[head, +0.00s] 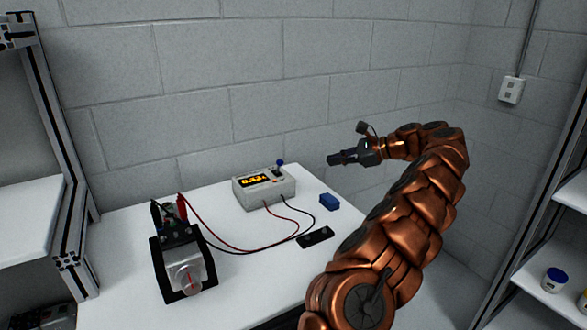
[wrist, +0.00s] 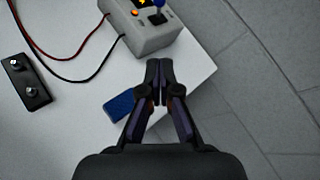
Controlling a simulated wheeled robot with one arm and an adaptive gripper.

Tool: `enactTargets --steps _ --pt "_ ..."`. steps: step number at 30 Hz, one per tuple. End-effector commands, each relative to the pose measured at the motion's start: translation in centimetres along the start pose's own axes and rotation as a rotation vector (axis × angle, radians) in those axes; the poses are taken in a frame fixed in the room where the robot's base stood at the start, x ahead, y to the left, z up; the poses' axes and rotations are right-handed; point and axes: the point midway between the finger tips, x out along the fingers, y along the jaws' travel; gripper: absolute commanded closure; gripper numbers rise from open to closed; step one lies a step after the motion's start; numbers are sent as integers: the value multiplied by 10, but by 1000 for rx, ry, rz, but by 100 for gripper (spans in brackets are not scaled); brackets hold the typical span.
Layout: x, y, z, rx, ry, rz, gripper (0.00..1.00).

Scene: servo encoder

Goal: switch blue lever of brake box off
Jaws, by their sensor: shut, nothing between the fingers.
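The brake box (head: 264,189) is a light grey case with a lit orange display, standing at the back of the white table. Its blue-knobbed lever (head: 280,163) stands up from the right end of its top. In the wrist view the box (wrist: 150,30) is at the top, with the blue knob (wrist: 158,3) cut by the upper edge. My gripper (head: 335,159) is shut and empty, in the air to the right of the box and apart from it. In the wrist view its fingertips (wrist: 159,64) point toward the box.
A blue block (head: 329,202) lies right of the box. A black plate with two terminals (head: 315,237) lies in front. Red and black wires run from the box to a motor unit (head: 183,265) at left. The block-wall (head: 250,90) stands behind the table.

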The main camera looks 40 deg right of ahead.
Motion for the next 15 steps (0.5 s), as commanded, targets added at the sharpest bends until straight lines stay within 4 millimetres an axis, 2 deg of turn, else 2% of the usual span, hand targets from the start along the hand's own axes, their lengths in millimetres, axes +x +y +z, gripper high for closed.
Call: enactTargets --steps 11,15 --pt "0 0 -2 5 2 -2 100" --pt "8 0 -1 4 -1 1 100"
